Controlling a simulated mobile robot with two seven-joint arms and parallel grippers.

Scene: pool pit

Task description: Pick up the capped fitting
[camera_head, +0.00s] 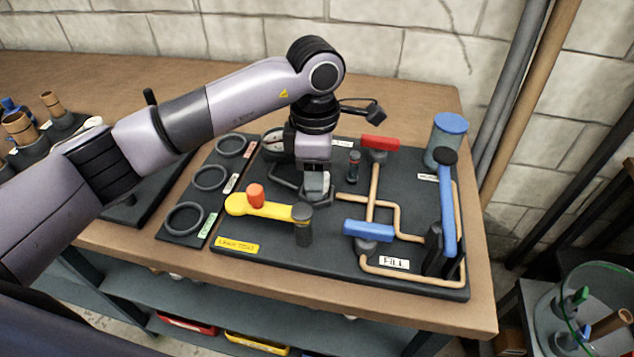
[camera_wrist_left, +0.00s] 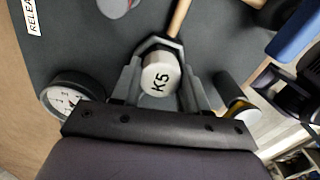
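The capped fitting is a short grey-white cylinder marked K5 (camera_wrist_left: 160,76) with a dark angular collar around it. In the left wrist view it stands between the two fingers of my left gripper (camera_wrist_left: 162,88). The fingers are apart, one on each side of the cap, and I see no clear grip on it. In the head view my left gripper (camera_head: 315,178) points down at the dark board, with the pale cap (camera_head: 317,184) at its tips. The gripper partly hides the fitting there. My right gripper is in neither view.
A round gauge (camera_wrist_left: 75,97) lies close beside the gripper.

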